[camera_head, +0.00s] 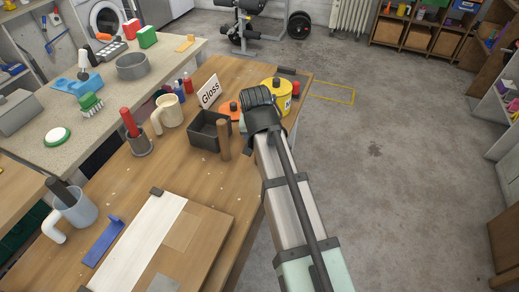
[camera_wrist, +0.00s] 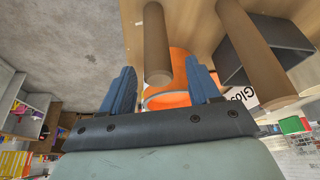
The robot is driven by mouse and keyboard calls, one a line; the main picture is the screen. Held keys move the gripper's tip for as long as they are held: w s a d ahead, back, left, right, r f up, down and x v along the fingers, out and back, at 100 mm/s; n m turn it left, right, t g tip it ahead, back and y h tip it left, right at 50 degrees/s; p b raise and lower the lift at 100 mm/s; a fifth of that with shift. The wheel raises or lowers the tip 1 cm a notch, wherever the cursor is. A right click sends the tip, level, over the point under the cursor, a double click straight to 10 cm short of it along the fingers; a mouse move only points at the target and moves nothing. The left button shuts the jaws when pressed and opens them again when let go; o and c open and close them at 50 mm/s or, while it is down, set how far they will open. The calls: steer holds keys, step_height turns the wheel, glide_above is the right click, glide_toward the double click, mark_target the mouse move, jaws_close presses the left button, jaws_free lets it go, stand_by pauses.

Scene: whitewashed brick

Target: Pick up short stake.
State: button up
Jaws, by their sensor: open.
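Two round wooden stakes stand on the wooden workbench (camera_head: 190,160). In the wrist view the short stake (camera_wrist: 157,40) is between my gripper's (camera_wrist: 161,66) two blue fingers, with gaps to both; I cannot tell how deep it is between them. The fingers are apart and hold nothing. The longer stake (camera_wrist: 255,62) is to the right, outside the fingers; it also shows in the head view (camera_head: 223,140) beside a dark open box (camera_head: 203,133). In the head view my arm hides the short stake, and my gripper's fingertips are not visible.
An orange round object (camera_wrist: 168,98) is behind the short stake in the wrist view. A "Gloss" sign (camera_head: 209,91) and a yellow tin (camera_head: 284,88) stand close by. A mug (camera_head: 168,112) and a red-handled tool in a holder (camera_head: 139,143) are further left. Open floor lies right.

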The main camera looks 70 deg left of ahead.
steer(key=shift+x, duration=2.1)
steer(key=shift+d, duration=0.15)
steer(key=c, duration=1)
steer(key=shift+c, duration=0.2)
